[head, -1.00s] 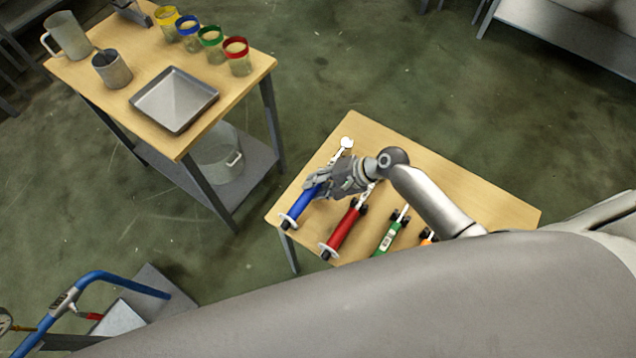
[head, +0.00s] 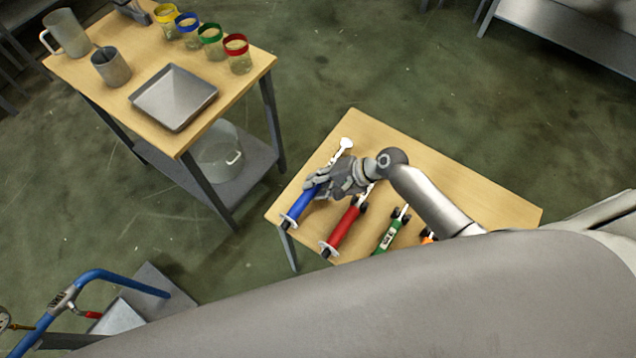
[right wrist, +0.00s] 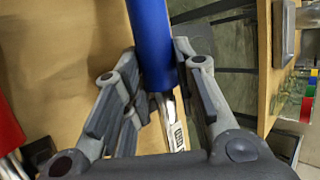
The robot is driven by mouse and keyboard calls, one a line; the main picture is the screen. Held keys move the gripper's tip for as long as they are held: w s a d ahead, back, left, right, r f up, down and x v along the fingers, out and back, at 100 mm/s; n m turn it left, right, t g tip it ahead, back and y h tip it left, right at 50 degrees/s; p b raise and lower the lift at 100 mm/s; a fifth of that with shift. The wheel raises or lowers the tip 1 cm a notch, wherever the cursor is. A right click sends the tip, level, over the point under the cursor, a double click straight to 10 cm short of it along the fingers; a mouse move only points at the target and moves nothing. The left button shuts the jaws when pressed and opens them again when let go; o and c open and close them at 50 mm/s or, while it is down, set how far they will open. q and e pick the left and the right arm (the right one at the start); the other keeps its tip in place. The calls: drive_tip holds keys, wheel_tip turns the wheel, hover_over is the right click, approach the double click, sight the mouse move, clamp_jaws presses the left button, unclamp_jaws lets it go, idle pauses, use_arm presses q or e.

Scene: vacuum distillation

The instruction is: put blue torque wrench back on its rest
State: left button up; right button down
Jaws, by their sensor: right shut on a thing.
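The blue torque wrench (head: 301,205) is at the left edge of the small wooden table (head: 470,190). Its blue handle points toward the lower left and its silver head toward the upper right. My right gripper (head: 318,186) is shut on it near the upper end of the handle. In the right wrist view the blue handle (right wrist: 151,45) runs between the two fingers (right wrist: 160,85), with the silver shaft below it. The fingers hide part of the wrench. I cannot tell whether a rest touches it from below. My left gripper is not in view.
A red torque wrench (head: 343,230) lies just right of the blue one, then a green one (head: 390,236) and an orange one (head: 428,238), partly hidden by my arm. Another table (head: 240,75) at the upper left holds a metal tray (head: 172,97), jars and jugs.

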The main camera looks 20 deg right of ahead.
drive_tip(key=shift+w+f, duration=0.1)
drive_tip(key=shift+f, duration=0.2)
drive_tip(key=c, duration=1.2)
unclamp_jaws()
drive_tip(key=shift+o, duration=0.6)
drive_tip(key=shift+d, duration=0.1)
drive_tip(key=shift+d+f, duration=0.1)
drive_tip(key=shift+f, duration=0.05)
drive_tip(key=v, duration=1.2)
